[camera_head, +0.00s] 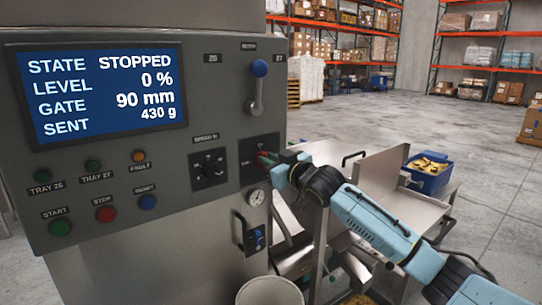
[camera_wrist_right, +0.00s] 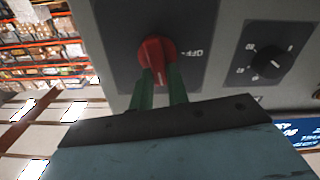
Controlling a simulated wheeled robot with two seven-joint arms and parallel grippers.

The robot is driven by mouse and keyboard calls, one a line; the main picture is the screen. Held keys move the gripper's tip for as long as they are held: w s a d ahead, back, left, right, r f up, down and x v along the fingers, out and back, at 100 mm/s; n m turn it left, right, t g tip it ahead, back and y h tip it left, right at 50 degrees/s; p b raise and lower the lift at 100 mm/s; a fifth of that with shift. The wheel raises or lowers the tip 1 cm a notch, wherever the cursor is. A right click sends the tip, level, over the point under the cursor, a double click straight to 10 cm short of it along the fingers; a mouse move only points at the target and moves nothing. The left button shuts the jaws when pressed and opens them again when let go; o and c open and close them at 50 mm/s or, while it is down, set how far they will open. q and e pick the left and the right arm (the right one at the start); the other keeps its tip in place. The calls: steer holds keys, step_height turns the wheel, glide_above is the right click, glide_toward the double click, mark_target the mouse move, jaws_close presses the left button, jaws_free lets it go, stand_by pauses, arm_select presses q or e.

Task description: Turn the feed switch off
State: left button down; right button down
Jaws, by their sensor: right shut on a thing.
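The feed switch is a red rotary knob (camera_wrist_right: 157,55) on a dark plate (camera_wrist_right: 190,25) of the grey control panel. In the wrist view an "OFF" label shows beside it, to the right. My right gripper (camera_wrist_right: 159,80) has its green fingers shut on the red knob. In the head view my right gripper (camera_head: 270,160) reaches the dark plate (camera_head: 257,148) at the panel's lower right and covers most of the knob. The panel screen (camera_head: 100,92) reads STATE STOPPED, LEVEL 0 %, GATE 90 mm, SENT 430 g. My left gripper is not in view.
A black dial (camera_head: 209,170) sits left of the switch, and a blue-knobbed lever (camera_head: 258,85) is above it. START (camera_head: 60,228) and STOP (camera_head: 106,214) buttons are at lower left. A gauge (camera_head: 256,198) and white bucket (camera_head: 269,292) are below. A blue bin (camera_head: 428,180) stands right.

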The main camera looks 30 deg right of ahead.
steer(key=shift+a+f+n+p, duration=0.2)
steer(key=shift+n+p, duration=1.05)
steer(key=shift+n, duration=1.35)
steer(key=shift+a+f+n+p, duration=0.25)
steer(key=shift+n+p, duration=0.95)
steer(key=shift+n, duration=1.4)
steer(key=shift+a+f+n+p, duration=0.2)
steer(key=shift+n+p, duration=1.05)
steer(key=shift+n, duration=1.35)
steer(key=c, duration=1.4)
jaws_free()
steer(key=shift+o, duration=0.2)
steer(key=shift+s+d+f, duration=0.1)
steer(key=shift+s, duration=0.05)
steer(key=s+d+b, duration=0.1)
steer(key=s+b, duration=0.2)
steer(key=s, duration=1)
